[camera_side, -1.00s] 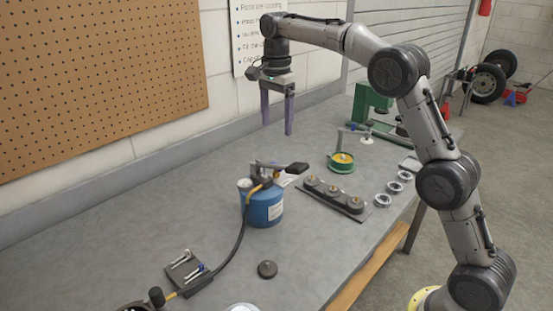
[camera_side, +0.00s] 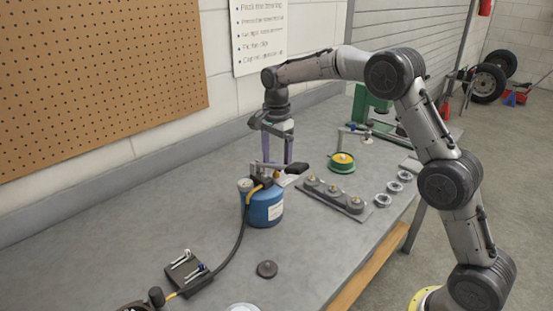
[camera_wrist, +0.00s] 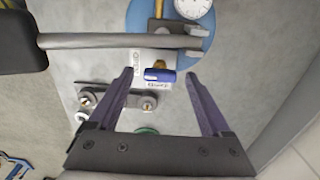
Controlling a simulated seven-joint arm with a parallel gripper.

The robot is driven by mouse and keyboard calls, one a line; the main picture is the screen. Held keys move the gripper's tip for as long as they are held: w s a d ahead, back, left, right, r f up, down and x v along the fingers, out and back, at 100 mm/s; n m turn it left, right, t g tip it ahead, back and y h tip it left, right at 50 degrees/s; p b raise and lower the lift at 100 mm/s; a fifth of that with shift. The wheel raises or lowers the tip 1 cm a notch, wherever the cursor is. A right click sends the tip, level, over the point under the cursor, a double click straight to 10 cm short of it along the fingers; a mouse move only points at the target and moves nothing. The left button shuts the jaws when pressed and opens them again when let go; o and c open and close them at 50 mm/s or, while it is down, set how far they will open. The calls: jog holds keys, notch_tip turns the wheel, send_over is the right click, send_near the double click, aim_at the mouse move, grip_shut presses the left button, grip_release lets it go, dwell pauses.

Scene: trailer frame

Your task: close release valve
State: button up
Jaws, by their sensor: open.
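The blue pump (camera_side: 265,211) stands upright on the bench, with a dial gauge (camera_wrist: 193,8) and a grey lever with a black grip (camera_side: 288,168) on top. In the wrist view a small blue knob with a brass end (camera_wrist: 158,75), probably the release valve, sits beside the lever, above a white label. My gripper (camera_side: 277,162) points down just behind the pump's top, its lower fingers partly hidden by the lever. In the wrist view my gripper (camera_wrist: 159,74) is open, with the blue knob in line between its purple fingertips. I cannot tell the height gap; no grip shows.
A dark disc (camera_side: 267,269) lies in front. The wall is behind; the bench's left middle is clear.

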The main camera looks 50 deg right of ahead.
grip_shut()
jog(key=shift+n, duration=0.3)
jog(key=n, duration=0.3)
jog(key=shift+r, duration=0.1)
jog(key=n, duration=0.9)
jog(key=shift+n, duration=2.5)
